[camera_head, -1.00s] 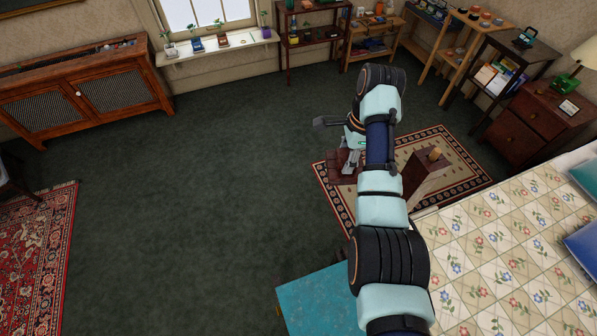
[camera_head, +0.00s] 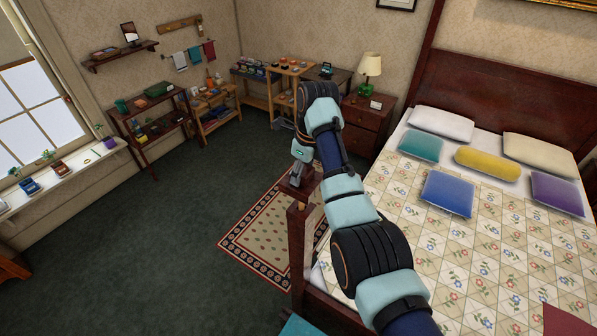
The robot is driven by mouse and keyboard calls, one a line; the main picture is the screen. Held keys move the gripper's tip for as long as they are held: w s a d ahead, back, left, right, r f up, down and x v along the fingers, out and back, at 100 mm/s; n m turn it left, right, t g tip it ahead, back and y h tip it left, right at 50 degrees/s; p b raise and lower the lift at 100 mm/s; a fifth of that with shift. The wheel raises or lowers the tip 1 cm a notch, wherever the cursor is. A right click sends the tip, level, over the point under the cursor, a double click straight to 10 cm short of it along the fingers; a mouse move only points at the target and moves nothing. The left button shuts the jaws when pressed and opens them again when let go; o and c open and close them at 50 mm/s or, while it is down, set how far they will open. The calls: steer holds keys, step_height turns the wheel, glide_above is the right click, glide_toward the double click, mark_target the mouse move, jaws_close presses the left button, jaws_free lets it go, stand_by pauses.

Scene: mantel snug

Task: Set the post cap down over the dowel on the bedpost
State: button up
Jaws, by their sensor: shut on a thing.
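My gripper (camera_head: 299,172) points down and is shut on the post cap (camera_head: 294,187), a dark reddish-brown wooden block. The cap shows just above the top of the bedpost (camera_head: 297,245), a dark wooden upright at the near left corner of the bed.
The bed with a floral quilt (camera_head: 450,255) and several cushions fills the right. A patterned rug (camera_head: 250,235) lies beside the post. Shelves and a nightstand (camera_head: 368,122) line the back. The green carpet (camera_head: 150,250) at left is clear.

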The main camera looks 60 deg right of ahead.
steer(key=shift+f, duration=4.45)
steer(key=o, duration=1.4)
steer(key=shift+c, duration=0.2)
steer(key=r, duration=0.5)
steer(key=s+r, duration=0.1)
steer(key=r, duration=0.1)
steer(key=shift+r, duration=0.2)
steer(key=shift+a, duration=0.1)
